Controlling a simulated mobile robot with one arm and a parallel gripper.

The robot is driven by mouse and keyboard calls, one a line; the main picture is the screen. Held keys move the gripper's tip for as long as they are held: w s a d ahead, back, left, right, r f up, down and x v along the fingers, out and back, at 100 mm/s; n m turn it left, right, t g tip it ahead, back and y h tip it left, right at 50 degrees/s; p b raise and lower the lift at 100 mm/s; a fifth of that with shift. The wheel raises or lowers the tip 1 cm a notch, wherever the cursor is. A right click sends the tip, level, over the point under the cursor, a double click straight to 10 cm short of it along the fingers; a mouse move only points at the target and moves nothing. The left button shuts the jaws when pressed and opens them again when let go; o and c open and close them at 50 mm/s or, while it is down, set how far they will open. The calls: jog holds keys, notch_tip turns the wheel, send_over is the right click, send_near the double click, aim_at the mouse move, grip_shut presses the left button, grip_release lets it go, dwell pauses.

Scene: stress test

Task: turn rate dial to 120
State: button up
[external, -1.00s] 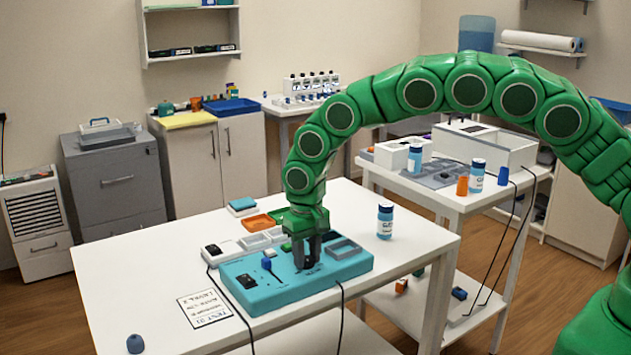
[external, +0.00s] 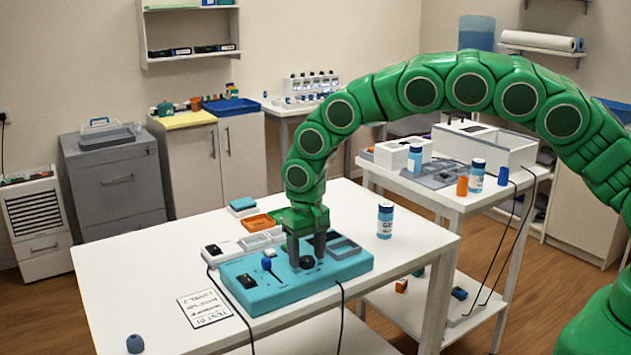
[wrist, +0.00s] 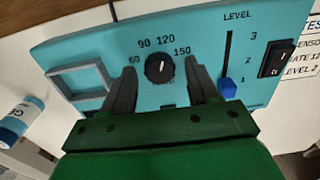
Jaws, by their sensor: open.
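The black rate dial (wrist: 159,68) sits on a teal panel (wrist: 205,30) with the marks 60, 90, 120 and 150 around its top. Its small white line points up and slightly right, about toward 120. In the external view the dial (external: 307,262) shows on the teal box (external: 275,291) on the white table. My gripper (wrist: 162,78) is open, one finger on either side of the dial, with clear gaps to it. In the external view my gripper (external: 306,253) hangs over the box, its fingers apart. My gripper hides the panel's lower part in the wrist view.
A blue level slider (wrist: 228,88) stands near mark 1, beside a black rocker switch (wrist: 277,58). An empty framed recess (wrist: 62,82) lies left of the dial. A blue-capped bottle (external: 385,222) stands behind the box. A printed card (external: 205,308) lies in front.

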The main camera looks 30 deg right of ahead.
aim_at(309, 257)
notch_tip(309, 257, up, 7)
jog(key=shift+r, duration=0.15)
dwell(0.5)
jog(key=shift+d+r, duration=0.2)
jog(key=shift+d, duration=0.15)
jog(key=s+d+r+m, duration=0.1)
jog(key=s+d+r, duration=0.3)
jog(key=d, duration=0.5)
jog(key=s+d+r+g, duration=0.1)
jog(key=s+d+r, duration=0.3)
jog(key=d, duration=0.5)
jog(key=s+d+r+m, duration=0.1)
jog(key=s+d+r, duration=0.3)
jog(key=d, duration=0.6)
jog(key=s+d, duration=0.4)
jog(key=s, duration=0.6)
jog(key=s+d+r+n, duration=0.1)
jog(key=s+d, duration=0.4)
jog(key=s, duration=0.5)
jog(key=s+d+n, duration=0.1)
jog(key=s+d, duration=0.3)
jog(key=s, duration=0.6)
jog(key=shift+s+d+r+g, duration=0.15)
jog(key=shift+s+r+g, duration=0.05)
jog(key=shift+s+g, duration=0.2)
